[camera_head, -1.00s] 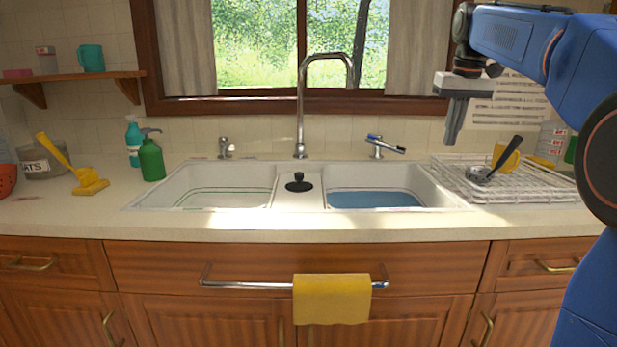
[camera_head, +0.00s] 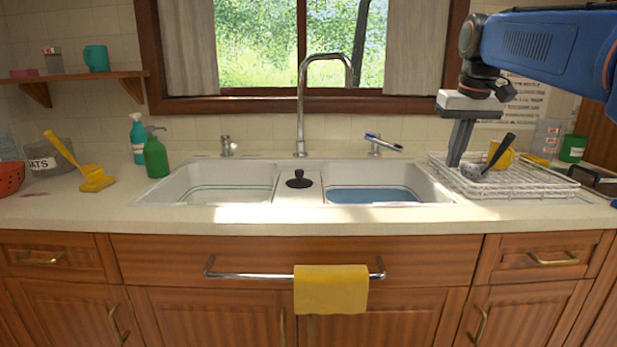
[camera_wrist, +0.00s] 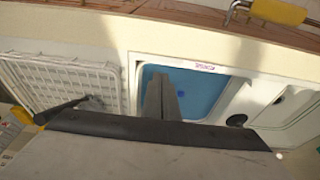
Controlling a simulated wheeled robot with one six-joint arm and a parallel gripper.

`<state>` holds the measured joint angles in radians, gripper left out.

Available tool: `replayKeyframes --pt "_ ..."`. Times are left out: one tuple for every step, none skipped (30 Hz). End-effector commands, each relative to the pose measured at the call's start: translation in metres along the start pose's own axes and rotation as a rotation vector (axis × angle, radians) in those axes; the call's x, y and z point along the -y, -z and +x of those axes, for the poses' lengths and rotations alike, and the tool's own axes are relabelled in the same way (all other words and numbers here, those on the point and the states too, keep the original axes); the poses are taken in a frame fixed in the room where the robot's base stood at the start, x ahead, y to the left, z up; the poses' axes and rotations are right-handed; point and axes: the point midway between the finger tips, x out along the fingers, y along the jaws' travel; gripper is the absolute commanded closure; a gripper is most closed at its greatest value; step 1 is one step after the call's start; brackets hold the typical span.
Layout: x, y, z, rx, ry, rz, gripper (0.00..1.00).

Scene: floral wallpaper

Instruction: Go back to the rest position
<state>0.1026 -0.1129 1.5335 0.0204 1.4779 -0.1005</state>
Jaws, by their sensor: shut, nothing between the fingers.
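My gripper (camera_head: 459,143) is shut and empty. In the head view it points down at the right, in front of or above the left part of the dish rack (camera_head: 540,188); the exact gap is hard to tell. In the wrist view its closed fingers (camera_wrist: 161,97) show against the blue-water basin (camera_wrist: 198,92). The same basin is the right one of the double sink in the head view (camera_head: 372,195).
The rack holds a dark-handled ladle (camera_head: 497,152) and a yellow cup (camera_head: 503,157), close to my gripper. The tall faucet (camera_head: 301,110) stands behind the sink. A yellow towel (camera_head: 331,289) hangs on the front rail. The counter left of the sink holds bottles and a yellow brush (camera_head: 93,178).

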Motion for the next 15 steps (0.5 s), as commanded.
replayKeyframes --pt "0.004 -0.016 0.003 -0.007 0.0 -0.001 1.0" --pt "0.006 -0.025 0.005 -0.012 -0.001 0.0 1.0" --pt "0.009 -0.038 0.009 -0.018 -0.001 0.0 1.0" --pt "0.011 -0.048 0.013 -0.022 -0.001 0.0 1.0" --pt "0.013 -0.058 0.017 -0.028 -0.001 -0.001 1.0" --pt "0.016 -0.071 0.022 -0.035 -0.002 -0.001 1.0" --pt "0.018 -0.082 0.027 -0.039 -0.002 -0.001 1.0" --pt "0.019 -0.092 0.031 -0.044 -0.002 -0.001 1.0" --pt "0.022 -0.105 0.037 -0.051 -0.002 -0.001 1.0" --pt "0.023 -0.115 0.042 -0.056 -0.003 -0.001 1.0" --pt "0.025 -0.126 0.047 -0.06 -0.003 -0.001 1.0" --pt "0.027 -0.14 0.054 -0.068 -0.003 -0.001 1.0" --pt "0.029 -0.15 0.06 -0.071 -0.003 -0.001 1.0" --pt "0.03 -0.16 0.065 -0.077 -0.003 -0.001 1.0" --pt "0.032 -0.174 0.073 -0.084 -0.003 -0.002 1.0"
